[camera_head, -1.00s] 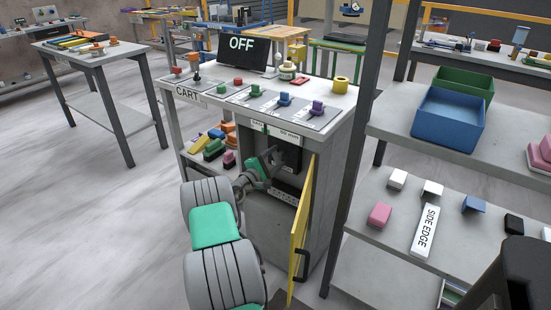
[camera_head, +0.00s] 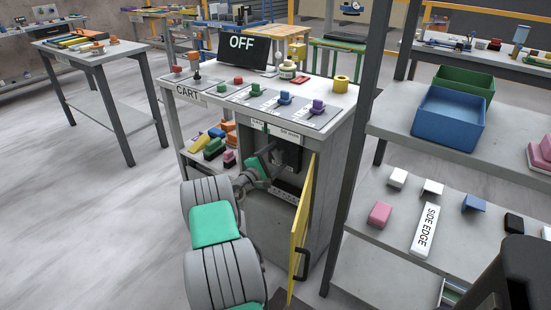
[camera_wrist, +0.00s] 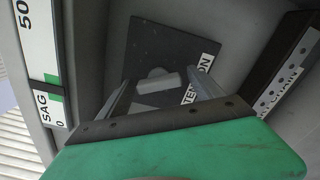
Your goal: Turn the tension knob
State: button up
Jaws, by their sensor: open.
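The tension knob (camera_wrist: 158,83) is a small grey bar-shaped grip on a dark square plate (camera_wrist: 150,45) in the wrist view. A white label (camera_wrist: 200,75) reading TENSION, partly hidden by a finger, is on the plate. My gripper (camera_wrist: 162,92) is open, with one finger on each side of the knob and visible gaps; I cannot tell whether the tips reach its depth. In the head view my gripper (camera_head: 277,154) is inside the open cabinet bay under the CART bench (camera_head: 185,92); the knob is not clear there.
A yellow door (camera_head: 301,215) stands open just right of my arm. A SAG gauge (camera_wrist: 45,100) with a green mark is on the left in the wrist view. A perforated strip (camera_wrist: 285,75) with a partly hidden label is on the right. A shelf rack (camera_head: 400,210) stands right of the cart.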

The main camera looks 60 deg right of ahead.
jog(key=w+a, duration=0.1)
jog(key=a, duration=0.6)
jog(key=shift+a+p, duration=0.35)
jog(key=shift+p, duration=0.1)
jog(key=shift+w, duration=0.1)
